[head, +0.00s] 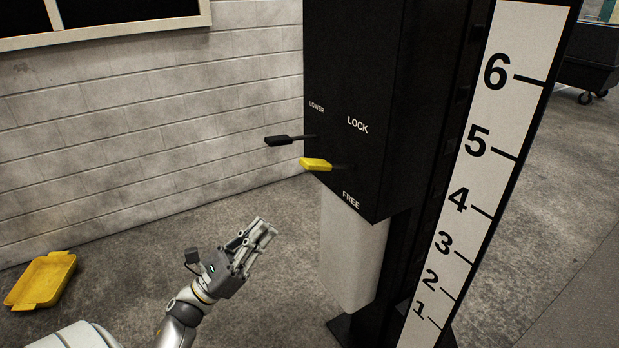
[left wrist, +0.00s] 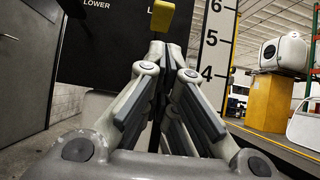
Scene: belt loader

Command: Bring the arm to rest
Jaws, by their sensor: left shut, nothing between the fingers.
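My left gripper (head: 262,232) is shut and empty in front of the black control box (head: 350,60), below and left of its levers. In the left wrist view its fingers (left wrist: 163,48) come together at the tips. A yellow-handled lever (head: 317,164) sticks out of the box between the words LOCK and FREE. A black-handled lever (head: 282,141) sticks out near the word LOWER. The yellow handle also shows in the left wrist view (left wrist: 162,16), just beyond the fingertips, and a gap to it shows in the head view. My right gripper is not in view.
A white scale board (head: 480,140) with numbers stands right of the box. A white block (head: 350,250) is under the box. A yellow tray (head: 41,280) lies on the floor at left by the brick wall (head: 150,120). The floor between tray and post is clear.

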